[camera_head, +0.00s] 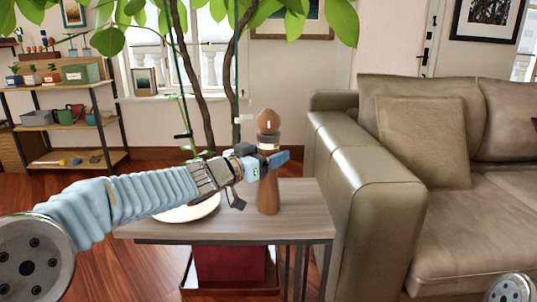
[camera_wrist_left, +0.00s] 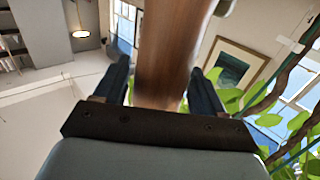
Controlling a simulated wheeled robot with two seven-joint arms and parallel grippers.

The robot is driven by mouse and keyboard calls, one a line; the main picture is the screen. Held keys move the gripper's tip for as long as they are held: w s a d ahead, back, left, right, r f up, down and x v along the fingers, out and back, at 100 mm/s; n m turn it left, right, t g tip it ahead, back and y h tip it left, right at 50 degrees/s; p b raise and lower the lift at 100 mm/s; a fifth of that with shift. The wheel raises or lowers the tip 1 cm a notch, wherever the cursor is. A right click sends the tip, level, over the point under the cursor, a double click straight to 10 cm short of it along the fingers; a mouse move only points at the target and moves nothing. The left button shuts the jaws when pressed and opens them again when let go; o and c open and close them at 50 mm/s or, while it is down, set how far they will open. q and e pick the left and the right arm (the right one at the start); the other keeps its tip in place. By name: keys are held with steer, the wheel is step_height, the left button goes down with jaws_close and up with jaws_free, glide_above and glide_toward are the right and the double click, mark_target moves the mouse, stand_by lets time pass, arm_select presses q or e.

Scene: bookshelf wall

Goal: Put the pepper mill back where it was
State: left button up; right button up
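The pepper mill (camera_head: 268,190) is a brown wooden one with a round knob on top and a pale band at its neck. It is upright over the right part of the small grey wooden side table (camera_head: 310,212); its base looks to be on or very near the top. My left gripper (camera_head: 272,160) reaches in from the left and is shut on the mill's upper body. In the left wrist view, the mill's shaft (camera_wrist_left: 165,55) runs between the two dark fingers, close to both. At the bottom right corner of the head view only a round joint of mine shows; my right gripper is out of view.
A white plate (camera_head: 190,212) lies on the table, partly behind my arm. A leather sofa (camera_head: 365,190) stands close on the right. A potted tree with leaning trunks (camera_head: 190,80) rises behind the table. A shelf (camera_head: 65,90) with pots stands at the back left.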

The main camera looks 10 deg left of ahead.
arm_select(q)
steer(key=shift+o, duration=0.9)
steer(key=shift+r, duration=0.3)
steer(key=p+v, duration=0.1)
steer(key=v, duration=1.1)
steer(key=shift+f, duration=0.2)
